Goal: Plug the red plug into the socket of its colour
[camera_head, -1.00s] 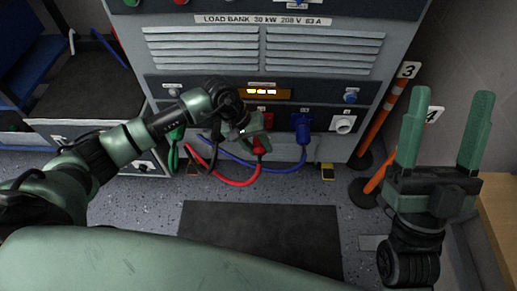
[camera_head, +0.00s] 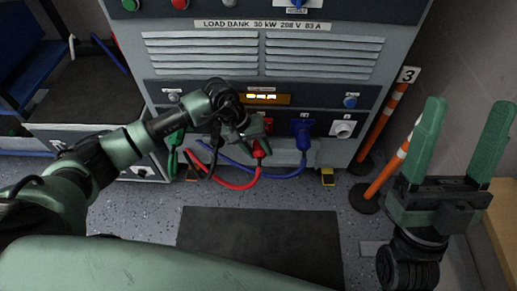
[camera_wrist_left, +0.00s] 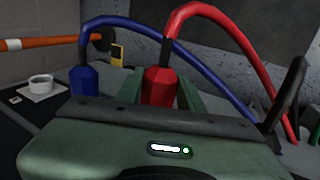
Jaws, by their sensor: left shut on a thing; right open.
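The red plug (camera_head: 260,149) with its red cable is at the load bank's lower socket row. It also shows in the left wrist view (camera_wrist_left: 160,86), between my fingers. My left gripper (camera_head: 256,133) is shut on it. The red socket (camera_head: 268,123) is just above and behind the plug, partly hidden by my gripper. I cannot tell how deep the plug sits in it. My right gripper (camera_head: 458,145) is open and empty, raised at the right, away from the panel.
The blue plug (camera_head: 303,132) sits in the panel right of the red one, its cable looping below. A white socket (camera_head: 342,130) is further right. Green (camera_head: 174,140) and black cables hang at left. Orange posts (camera_head: 382,120) stand right. A dark mat (camera_head: 260,240) lies on the floor.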

